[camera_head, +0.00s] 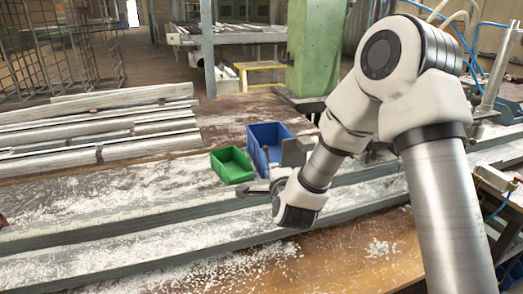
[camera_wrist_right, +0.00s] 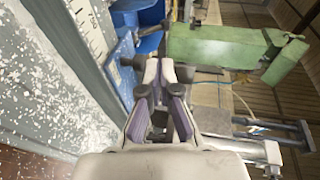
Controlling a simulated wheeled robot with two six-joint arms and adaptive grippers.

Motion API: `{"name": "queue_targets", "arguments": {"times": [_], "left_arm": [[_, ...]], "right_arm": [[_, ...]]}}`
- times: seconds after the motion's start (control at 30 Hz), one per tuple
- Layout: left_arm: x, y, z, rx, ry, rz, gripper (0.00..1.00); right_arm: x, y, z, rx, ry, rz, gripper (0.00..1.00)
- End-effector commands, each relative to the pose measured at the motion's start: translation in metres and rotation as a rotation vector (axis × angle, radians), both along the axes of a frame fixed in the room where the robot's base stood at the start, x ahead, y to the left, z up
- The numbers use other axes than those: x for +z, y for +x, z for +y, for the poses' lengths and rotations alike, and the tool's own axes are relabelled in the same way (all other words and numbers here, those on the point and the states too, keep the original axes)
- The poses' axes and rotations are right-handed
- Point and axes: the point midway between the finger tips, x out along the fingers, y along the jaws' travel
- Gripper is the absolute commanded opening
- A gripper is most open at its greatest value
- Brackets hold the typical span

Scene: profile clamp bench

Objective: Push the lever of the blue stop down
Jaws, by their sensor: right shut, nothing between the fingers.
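My right gripper (camera_head: 258,188) is low over the metal rails in the head view, pointing left, with its fingers closed and empty. In the right wrist view its fingertips (camera_wrist_right: 163,72) are together. A flat blue part, seemingly the blue stop (camera_wrist_right: 120,72), lies beside the ruled rail, just left of the fingertips. A dark round-ended piece (camera_wrist_right: 130,62), perhaps its lever, reaches toward the fingertips; I cannot tell whether they touch. In the head view the stop is not clearly visible near my right wrist. My left gripper is out of view.
A green bin (camera_head: 231,165) and a blue bin (camera_head: 268,138) stand behind the rails. Metal profiles (camera_head: 100,128) lie stacked at the left. The long rail (camera_head: 110,233) has shavings on it. A green column (camera_head: 315,45) rises behind.

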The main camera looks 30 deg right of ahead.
Motion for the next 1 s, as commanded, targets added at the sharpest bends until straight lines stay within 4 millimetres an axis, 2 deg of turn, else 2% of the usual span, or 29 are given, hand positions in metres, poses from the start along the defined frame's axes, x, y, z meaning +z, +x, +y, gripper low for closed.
{"name": "queue_targets", "arguments": {"times": [0.37,0.47,0.8,1.0], "left_arm": [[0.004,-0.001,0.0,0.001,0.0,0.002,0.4],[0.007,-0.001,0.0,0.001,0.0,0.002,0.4],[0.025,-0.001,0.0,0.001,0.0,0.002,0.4],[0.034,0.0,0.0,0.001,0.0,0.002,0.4]], "right_arm": [[0.0,0.006,-0.002,0.001,-0.001,0.002,0.0],[-0.002,0.018,-0.008,0.0,-0.002,0.001,0.0],[-0.017,0.083,-0.038,0.001,-0.003,0.001,0.0],[-0.024,0.114,-0.053,0.002,-0.004,0.002,0.0]]}}
